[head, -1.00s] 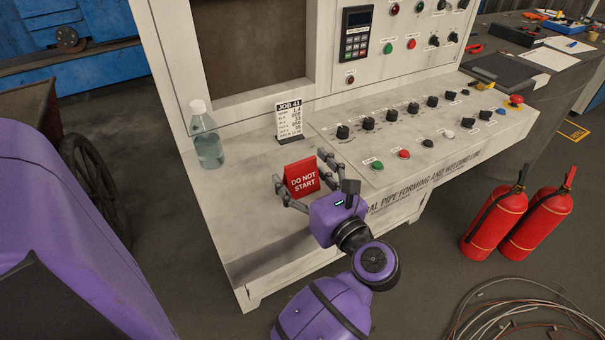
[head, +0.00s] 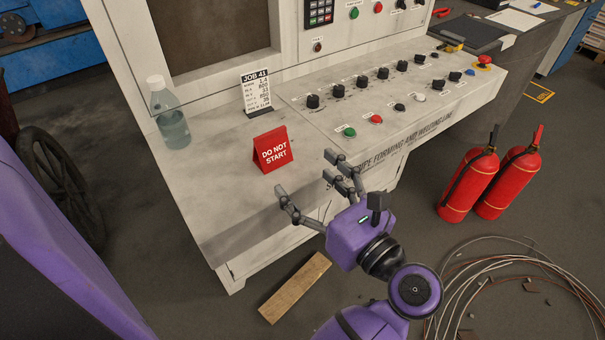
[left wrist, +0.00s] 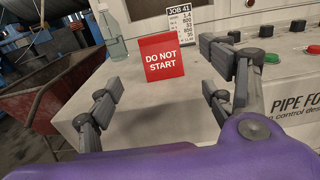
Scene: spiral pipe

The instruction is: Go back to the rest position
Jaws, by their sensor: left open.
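My left gripper (head: 313,188) is open and empty in the head view. It hangs just off the front edge of the control desk (head: 225,205), apart from the red "DO NOT START" sign (head: 272,149). The sign stands as a tent on the desk's flat top. In the left wrist view the sign (left wrist: 161,58) shows beyond and between my spread fingers (left wrist: 165,100), with a gap between them. My right gripper is in neither view.
A clear bottle (head: 170,118) and a "JOB 41" card (head: 256,92) stand behind the sign. Knobs and buttons (head: 383,73) cover the desk's right part. Two red fire extinguishers (head: 468,185), a cable coil (head: 500,290) and a wooden board (head: 295,287) are on the floor.

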